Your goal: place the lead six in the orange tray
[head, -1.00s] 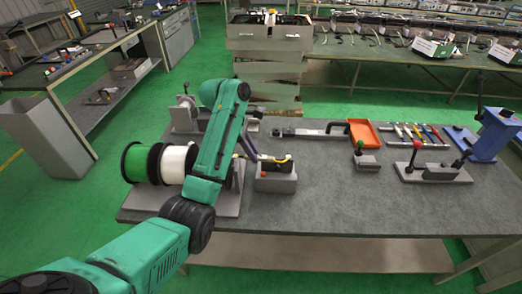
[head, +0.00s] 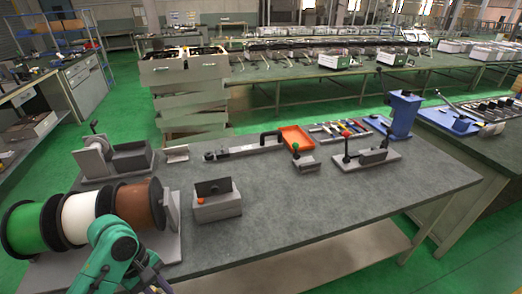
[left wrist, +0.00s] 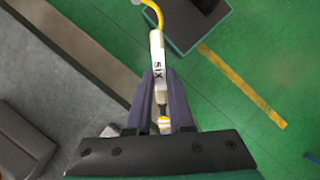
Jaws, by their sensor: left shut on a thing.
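The lead six (left wrist: 157,47) is a white plug marked "SIX" with a yellow cable, seen in the left wrist view. My left gripper (left wrist: 158,88) is shut on it, with the white body between the fingers. The gripper is over the floor beside the table edge in that view. In the head view my left arm shows at the bottom left, and the gripper is mostly cut off by the lower edge. The orange tray (head: 297,138) lies on the far side of the table, well away from the arm. My right gripper is not in view.
Green, white and brown spools (head: 82,218) stand at the table's left end. A grey block (head: 216,206) stands right of them. The front middle and right of the table (head: 310,215) are clear.

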